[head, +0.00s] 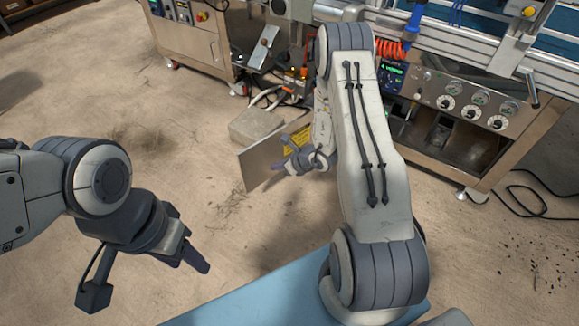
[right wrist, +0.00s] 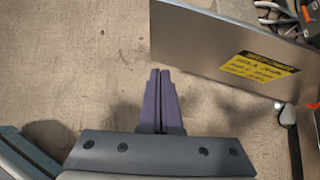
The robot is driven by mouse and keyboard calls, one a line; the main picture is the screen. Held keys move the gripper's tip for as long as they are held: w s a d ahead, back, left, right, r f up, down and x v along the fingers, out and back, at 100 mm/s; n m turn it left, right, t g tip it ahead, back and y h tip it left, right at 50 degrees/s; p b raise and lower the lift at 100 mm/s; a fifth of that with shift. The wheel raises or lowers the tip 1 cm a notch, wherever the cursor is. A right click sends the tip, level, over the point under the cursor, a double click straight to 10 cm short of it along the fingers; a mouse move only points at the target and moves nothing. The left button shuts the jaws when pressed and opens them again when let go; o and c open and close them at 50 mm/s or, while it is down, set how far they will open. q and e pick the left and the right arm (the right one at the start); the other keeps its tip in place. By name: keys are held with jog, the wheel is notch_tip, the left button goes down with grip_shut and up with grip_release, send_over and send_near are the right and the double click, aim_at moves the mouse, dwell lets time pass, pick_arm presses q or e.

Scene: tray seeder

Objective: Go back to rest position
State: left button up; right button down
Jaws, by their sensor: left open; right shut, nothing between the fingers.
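My left gripper (head: 196,258) is at the lower left of the head view, over bare floor. It is open and I see nothing in it. My right arm crosses the middle of the head view. My right gripper (head: 284,163) is beyond the upright arm link, in front of a metal panel. In the right wrist view its two purple fingers (right wrist: 161,75) are together with nothing between them. They point towards bare concrete floor, beside the panel's lower left part.
The metal panel (right wrist: 195,45) bears a yellow label (right wrist: 262,64). A steel machine (head: 470,100) with dials stands at the right, a steel cabinet (head: 190,42) at the back. Cables (head: 275,95) lie between them. A blue surface (head: 265,300) is at the bottom. The left floor is clear.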

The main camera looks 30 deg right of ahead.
jog(key=s+r, duration=0.5)
jog(key=s+a+r+n+g+y, duration=0.1)
jog(key=a+r+n+y, duration=0.1)
jog(key=a+r+n, duration=0.4)
jog(key=a+r+n+g+y, duration=0.2)
jog(key=a+r+n, duration=0.15)
jog(key=a, duration=0.45)
jog(key=s+a+r+n+g, duration=0.4)
jog(key=s+a+r+n, duration=0.15)
jog(key=s+n, duration=0.2)
jog(key=s+a+r+n+g, duration=0.35)
jog(key=s+a+n, duration=0.3)
jog(key=s, duration=0.25)
jog(key=s+d+r+n+t+h, duration=0.1)
jog(key=s+d+r+n+h, duration=0.25)
jog(key=n, duration=0.35)
jog(key=s+d+r+n+t+h, duration=0.25)
jog(key=s+n, duration=0.25)
jog(key=n, duration=0.3)
notch_tip(320, 180, up, 25)
jog(key=g+h+p, duration=0.1)
jog(key=p, duration=2.5)
jog(key=shift+d+f, duration=0.15)
